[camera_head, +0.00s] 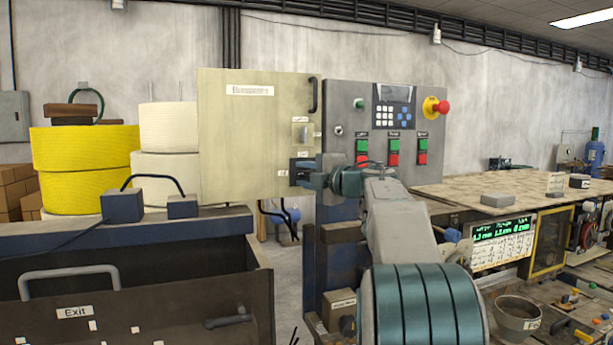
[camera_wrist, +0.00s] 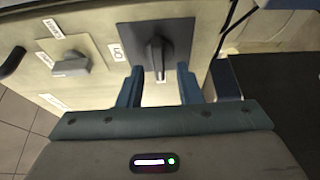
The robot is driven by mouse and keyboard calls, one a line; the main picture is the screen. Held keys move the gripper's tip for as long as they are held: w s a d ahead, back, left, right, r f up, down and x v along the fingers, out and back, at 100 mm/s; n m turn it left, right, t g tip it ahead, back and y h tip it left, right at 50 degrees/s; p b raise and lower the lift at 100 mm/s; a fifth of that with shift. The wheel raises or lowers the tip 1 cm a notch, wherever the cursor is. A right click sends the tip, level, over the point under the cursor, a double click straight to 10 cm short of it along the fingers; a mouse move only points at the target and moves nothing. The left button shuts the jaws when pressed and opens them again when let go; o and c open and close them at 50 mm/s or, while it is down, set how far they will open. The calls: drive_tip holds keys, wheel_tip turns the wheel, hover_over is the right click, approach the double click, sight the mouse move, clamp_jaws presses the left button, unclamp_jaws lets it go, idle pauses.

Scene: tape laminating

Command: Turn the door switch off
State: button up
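A beige cabinet door (camera_head: 240,130) carries two switches. The lower one is a black rotary knob on a dark plate (camera_head: 299,166); in the wrist view the knob (camera_wrist: 158,55) points roughly up and down the picture. The upper one is a small grey switch (camera_head: 301,133), which also shows at the left of the wrist view (camera_wrist: 68,65). My gripper (camera_head: 308,172) is at the lower switch. In the wrist view its fingers (camera_wrist: 160,82) are apart, one on each side of the knob's near end, with gaps visible.
A black door handle (camera_head: 314,95) is at the door's upper right. A grey control panel (camera_head: 345,110) with a red emergency button (camera_head: 441,107) stands right of the door. A dark drawer marked Exit (camera_head: 140,300) is at lower left. Yellow rolls (camera_head: 85,160) stand behind.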

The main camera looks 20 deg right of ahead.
drive_tip(key=b+v, duration=0.4)
drive_tip(key=v, duration=0.9)
drive_tip(key=shift+s+d, duration=0.2)
drive_tip(key=shift+s, duration=0.1)
